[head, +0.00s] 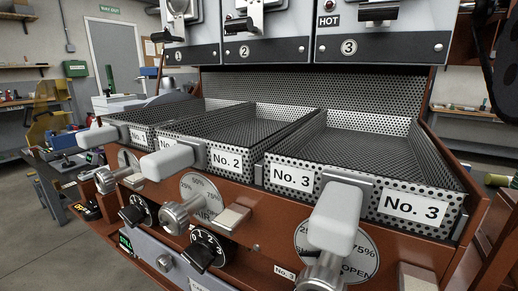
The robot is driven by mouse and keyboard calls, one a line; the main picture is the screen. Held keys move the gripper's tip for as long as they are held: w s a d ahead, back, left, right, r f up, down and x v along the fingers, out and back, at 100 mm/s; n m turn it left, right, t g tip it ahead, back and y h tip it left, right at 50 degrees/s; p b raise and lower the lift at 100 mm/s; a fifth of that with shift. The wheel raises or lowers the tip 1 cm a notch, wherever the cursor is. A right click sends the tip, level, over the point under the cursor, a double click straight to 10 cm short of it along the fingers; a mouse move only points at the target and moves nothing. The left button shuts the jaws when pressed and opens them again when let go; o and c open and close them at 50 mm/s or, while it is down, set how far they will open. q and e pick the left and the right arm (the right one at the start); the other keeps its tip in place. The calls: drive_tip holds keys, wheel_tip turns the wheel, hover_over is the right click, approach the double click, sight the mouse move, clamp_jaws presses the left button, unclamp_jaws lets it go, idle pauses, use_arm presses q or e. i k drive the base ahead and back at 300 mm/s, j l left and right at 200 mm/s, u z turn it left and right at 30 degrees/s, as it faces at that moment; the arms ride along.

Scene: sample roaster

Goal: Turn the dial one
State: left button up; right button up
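Two black dials with white numbers sit on the brown front panel below the trays. The left dial (134,214) is small and partly seen side-on. The right dial (203,250) shows the numbers 0 to 3 around a black knob. No readable label on either marks it as dial one, so I cannot tell which it is. The exact pointer settings are too small to read surely. Neither of my grippers shows clearly in the head view, and nothing is seen touching the dials.
Silver valve knobs (179,214) and pale tray handles (335,217) stick out around the dials. Perforated trays, including the No. 3 tray (447,202), lie above. A dark curved part (503,70) stands at the right edge. A workbench is behind.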

sight(105, 180)
drive_tip(key=k+j+z, duration=0.5)
drive_tip(key=j, duration=0.9)
drive_tip(key=k+j+z, duration=0.5)
drive_tip(key=k+j, duration=0.3)
drive_tip(key=j, duration=0.35)
drive_tip(key=k+j+z, duration=0.5)
drive_tip(key=k+j, duration=0.4)
